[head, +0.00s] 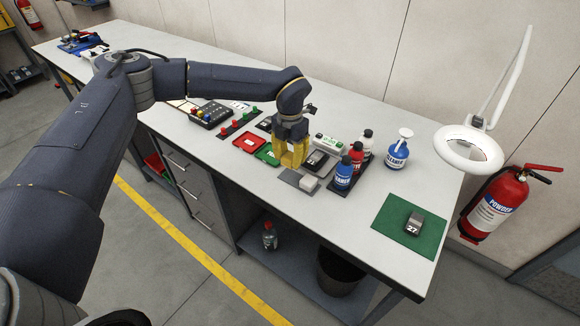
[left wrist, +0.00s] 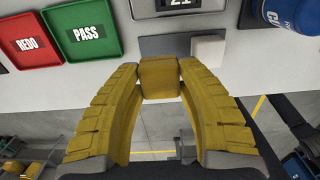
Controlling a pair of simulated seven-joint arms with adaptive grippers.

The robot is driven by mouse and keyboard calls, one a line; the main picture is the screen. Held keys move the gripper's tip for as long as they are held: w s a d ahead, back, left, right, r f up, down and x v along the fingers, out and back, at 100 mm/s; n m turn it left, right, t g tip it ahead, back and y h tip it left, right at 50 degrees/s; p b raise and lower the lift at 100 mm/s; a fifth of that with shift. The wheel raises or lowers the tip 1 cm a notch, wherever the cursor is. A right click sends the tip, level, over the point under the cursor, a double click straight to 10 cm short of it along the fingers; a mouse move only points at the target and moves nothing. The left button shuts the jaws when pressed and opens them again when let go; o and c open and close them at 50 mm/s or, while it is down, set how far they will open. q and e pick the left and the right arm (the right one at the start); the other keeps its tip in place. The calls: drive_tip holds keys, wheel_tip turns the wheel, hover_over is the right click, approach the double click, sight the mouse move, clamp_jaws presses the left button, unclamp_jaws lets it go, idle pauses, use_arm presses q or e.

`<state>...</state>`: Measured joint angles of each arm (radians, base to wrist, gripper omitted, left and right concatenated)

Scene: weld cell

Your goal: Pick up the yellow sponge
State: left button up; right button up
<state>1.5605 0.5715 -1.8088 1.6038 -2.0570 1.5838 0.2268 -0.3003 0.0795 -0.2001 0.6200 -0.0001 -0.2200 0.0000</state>
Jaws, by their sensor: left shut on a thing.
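The yellow sponge (left wrist: 160,78) is a small block between the fingertips of my left gripper (left wrist: 161,72) in the left wrist view. Both yellow fingers press against its sides. In the head view my left gripper (head: 291,158) is over the front part of the bench, behind the grey plate; the sponge cannot be told apart from the yellow fingers there. Whether the sponge is clear of the bench top is hard to tell. My right gripper is not in view.
Red (head: 249,142) and green (head: 267,154) trays lie left of the gripper. A white block (head: 308,183) sits on a grey plate close in front. Several bottles, including a blue one (head: 344,173), stand to the right. A green mat (head: 392,222) holds a device (head: 414,222).

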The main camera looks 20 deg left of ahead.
sight(290, 156)
use_arm(q)
wheel_tip(290, 156, up, 14)
idle(0.4)
